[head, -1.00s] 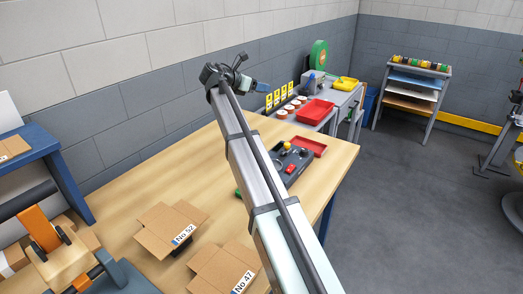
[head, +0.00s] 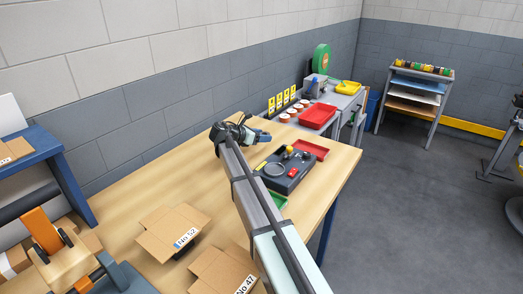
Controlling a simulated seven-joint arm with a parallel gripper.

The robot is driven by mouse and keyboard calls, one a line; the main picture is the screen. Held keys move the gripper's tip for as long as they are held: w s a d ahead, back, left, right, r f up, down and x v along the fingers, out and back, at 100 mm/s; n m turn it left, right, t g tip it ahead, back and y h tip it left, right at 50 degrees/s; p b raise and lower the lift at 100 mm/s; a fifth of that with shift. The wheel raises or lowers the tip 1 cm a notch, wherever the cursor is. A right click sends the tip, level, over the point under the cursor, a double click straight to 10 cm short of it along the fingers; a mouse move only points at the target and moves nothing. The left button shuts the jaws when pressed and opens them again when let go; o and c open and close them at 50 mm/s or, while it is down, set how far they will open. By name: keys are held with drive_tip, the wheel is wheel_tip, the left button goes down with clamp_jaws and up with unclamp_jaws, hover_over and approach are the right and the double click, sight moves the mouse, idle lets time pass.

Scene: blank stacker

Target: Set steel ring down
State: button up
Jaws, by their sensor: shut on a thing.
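My gripper (head: 264,138) is shut, low over the wooden bench (head: 215,165), just behind and left of a dark tray (head: 287,186). The steel ring in its jaws is too small and hidden to make out clearly; I cannot tell whether it touches anything. The dark tray holds a round dark ring shape (head: 275,169), a yellow piece (head: 289,149), a red block (head: 292,173) and small grey parts.
A red tray (head: 311,149) lies behind the dark tray, and a green tray (head: 280,200) shows partly behind my arm. Cardboard boxes (head: 170,228) stand at the front. The bench left of my gripper is clear. A side table (head: 345,103) stands beyond.

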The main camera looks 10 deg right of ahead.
sight(261, 154)
drive_tip(key=shift+f, duration=3.1)
drive_tip(key=shift+f, duration=0.1)
drive_tip(key=o, duration=1.2)
drive_tip(key=shift+o, duration=0.2)
drive_tip(key=v, duration=1.2)
